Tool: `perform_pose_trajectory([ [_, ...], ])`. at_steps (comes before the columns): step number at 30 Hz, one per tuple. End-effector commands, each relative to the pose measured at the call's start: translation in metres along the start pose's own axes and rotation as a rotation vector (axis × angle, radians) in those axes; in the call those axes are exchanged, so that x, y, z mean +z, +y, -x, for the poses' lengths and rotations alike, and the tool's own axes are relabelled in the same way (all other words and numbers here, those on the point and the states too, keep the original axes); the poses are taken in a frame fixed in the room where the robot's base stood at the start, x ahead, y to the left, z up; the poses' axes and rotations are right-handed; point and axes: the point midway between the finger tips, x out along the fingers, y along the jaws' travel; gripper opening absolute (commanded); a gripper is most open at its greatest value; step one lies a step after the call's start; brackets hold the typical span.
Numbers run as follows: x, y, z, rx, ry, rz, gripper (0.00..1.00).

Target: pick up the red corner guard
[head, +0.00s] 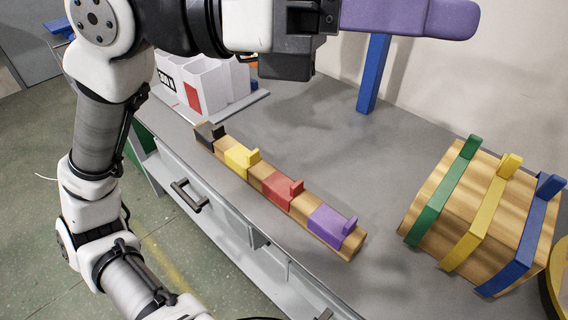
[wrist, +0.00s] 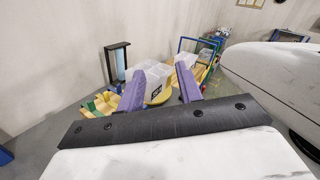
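The red corner guard (head: 283,190) sits on a long wooden bar (head: 258,184) on the grey bench. It is an L-shaped piece with a small upright tab, between the yellow corner guard (head: 240,158) and the purple corner guard (head: 331,226). A black corner guard (head: 209,134) is at the bar's far end. My gripper (wrist: 161,70) has two purple fingers standing apart with nothing held between them. In the head view one purple finger (head: 410,15) shows at the top, well away from the bar. I cannot make out the red guard in the wrist view.
A wooden block (head: 455,215) with green, yellow and blue strips stands at the right of the bench. White bins (head: 215,85) stand at the back left. A blue post (head: 374,75) rises behind. The grey bench top (head: 340,150) is clear between bar and block.

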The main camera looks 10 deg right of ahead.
Motion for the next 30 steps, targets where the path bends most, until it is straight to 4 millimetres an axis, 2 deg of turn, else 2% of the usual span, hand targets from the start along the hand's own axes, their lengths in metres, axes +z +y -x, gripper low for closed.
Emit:
perform_pose_trajectory([
  [1, -0.012, 0.024, -0.015, 0.071, 0.117, 0.034, 0.35],
  [3, -0.033, 0.058, -0.027, 0.171, 0.27, 0.086, 0.35],
  [6, -0.066, 0.105, -0.03, 0.325, 0.488, 0.167, 0.35],
  [8, -0.086, 0.132, -0.023, 0.425, 0.617, 0.218, 0.35],
  [9, -0.1, 0.148, -0.015, 0.493, 0.701, 0.254, 0.35],
  [12, -0.128, 0.181, 0.013, 0.658, 0.894, 0.342, 0.35],
  [16, -0.152, 0.205, 0.055, 0.84, 1.09, 0.443, 0.35],
  [18, -0.159, 0.212, 0.074, 0.913, 1.165, 0.484, 0.35],
  [21, -0.165, 0.216, 0.092, 0.981, 1.233, 0.523, 0.35],
  [26, -0.178, 0.221, 0.103, 1.016, 1.27, 0.547, 0.35],
  [30, -0.204, 0.23, 0.103, 1.013, 1.269, 0.546, 0.35],
])
